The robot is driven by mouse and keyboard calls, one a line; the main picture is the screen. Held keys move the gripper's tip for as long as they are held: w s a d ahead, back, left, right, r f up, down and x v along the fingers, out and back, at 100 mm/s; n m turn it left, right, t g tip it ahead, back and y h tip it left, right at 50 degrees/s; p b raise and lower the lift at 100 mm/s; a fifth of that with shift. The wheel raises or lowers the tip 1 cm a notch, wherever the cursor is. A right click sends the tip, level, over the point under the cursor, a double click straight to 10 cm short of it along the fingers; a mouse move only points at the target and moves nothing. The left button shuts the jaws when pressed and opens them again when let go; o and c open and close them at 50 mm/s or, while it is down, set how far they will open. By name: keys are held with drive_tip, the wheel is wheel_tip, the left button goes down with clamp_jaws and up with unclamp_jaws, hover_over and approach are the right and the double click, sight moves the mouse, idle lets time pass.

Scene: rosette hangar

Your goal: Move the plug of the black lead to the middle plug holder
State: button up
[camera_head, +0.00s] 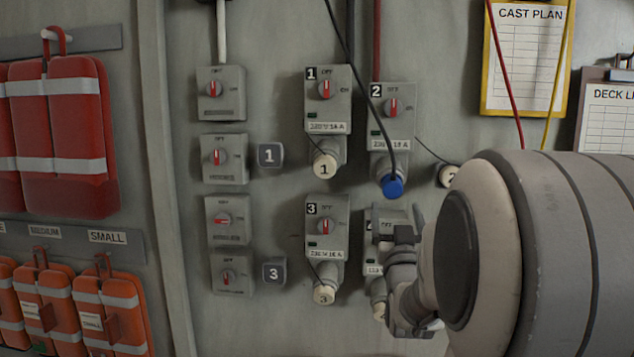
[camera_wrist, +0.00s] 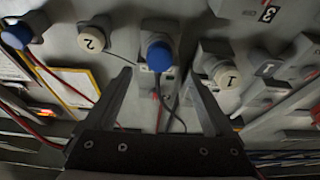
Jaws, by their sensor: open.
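The black lead (camera_head: 357,62) hangs from the top of the wall and ends in a blue plug (camera_head: 392,187), at the bottom of switch box 2 (camera_head: 398,130). The wrist view, turned upside down, shows this blue plug (camera_wrist: 159,55) ahead of the fingers, in line with the gap between them. My gripper (camera_head: 402,240) is below the plug in the head view, partly covering box 4. In the wrist view my gripper (camera_wrist: 160,76) is open and empty, its fingers apart from the plug. I cannot make out the middle plug holder in either view.
Boxes 1 (camera_head: 325,140) and 3 (camera_head: 325,262) have pale caps beneath. A red lead (camera_head: 505,75) and a yellow lead (camera_head: 560,75) hang at the right. Another blue plug (camera_wrist: 17,35) shows at the wrist view's left. My arm hides the lower right.

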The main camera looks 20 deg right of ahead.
sight(393, 192)
drive_tip(key=shift+p+x, duration=0.6)
drive_tip(key=shift+x, duration=3.4)
drive_tip(key=shift+b, duration=1.25)
clamp_jaws()
drive_tip(key=shift+s+f, duration=0.15)
drive_tip(key=shift+b+v, duration=2.85)
